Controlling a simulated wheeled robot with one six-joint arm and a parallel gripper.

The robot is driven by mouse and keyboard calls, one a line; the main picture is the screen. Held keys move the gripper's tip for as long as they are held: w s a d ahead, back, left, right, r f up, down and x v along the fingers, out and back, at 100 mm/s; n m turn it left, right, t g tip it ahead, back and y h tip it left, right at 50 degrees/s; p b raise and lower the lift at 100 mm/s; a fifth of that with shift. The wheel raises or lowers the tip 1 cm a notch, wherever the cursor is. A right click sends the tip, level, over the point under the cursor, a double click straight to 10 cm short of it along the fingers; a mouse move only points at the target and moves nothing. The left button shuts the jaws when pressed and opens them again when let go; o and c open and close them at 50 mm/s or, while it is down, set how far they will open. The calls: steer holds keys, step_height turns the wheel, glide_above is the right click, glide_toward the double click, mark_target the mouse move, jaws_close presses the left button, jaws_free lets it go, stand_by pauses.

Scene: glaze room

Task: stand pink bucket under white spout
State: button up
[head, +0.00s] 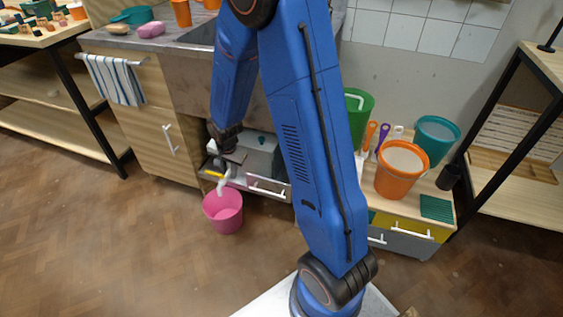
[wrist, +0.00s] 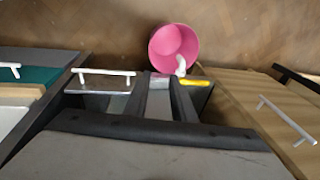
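The pink bucket (head: 223,213) stands upright on the floor in front of the low drawer unit below the counter. It also shows in the wrist view (wrist: 167,50), seen from above, with its inside looking empty. The white spout (head: 223,183) overlaps the bucket's rim in both views, and its tip (wrist: 181,68) appears over the mouth's near edge; the height gap cannot be told. A yellow handle (wrist: 195,82) sits beside the spout. My gripper (wrist: 164,88) has its dark fingers apart, with nothing clearly held between them. In the head view my gripper (head: 231,166) hangs just above the spout.
A cupboard (head: 160,125) with a striped towel (head: 116,80) stands left of the bucket. At right, a low unit carries an orange bucket (head: 400,172), a teal bucket (head: 437,137) and a green bucket (head: 358,112). The wooden floor left and in front of the pink bucket is clear.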

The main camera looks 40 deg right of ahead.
steer(key=s+d+r+n+t, duration=0.1)
steer(key=s+r+n, duration=0.2)
steer(key=s+r, duration=0.5)
steer(key=s+d+r+n, duration=0.15)
steer(key=s+r, duration=0.35)
steer(key=r, duration=0.7)
steer(key=s+r+n, duration=0.3)
steer(key=s+r, duration=0.1)
steer(key=s, duration=0.5)
steer(key=s+r+n+t, duration=0.1)
steer(key=s+r+n, duration=0.2)
steer(key=s, duration=0.6)
steer(key=shift+v, duration=1.15)
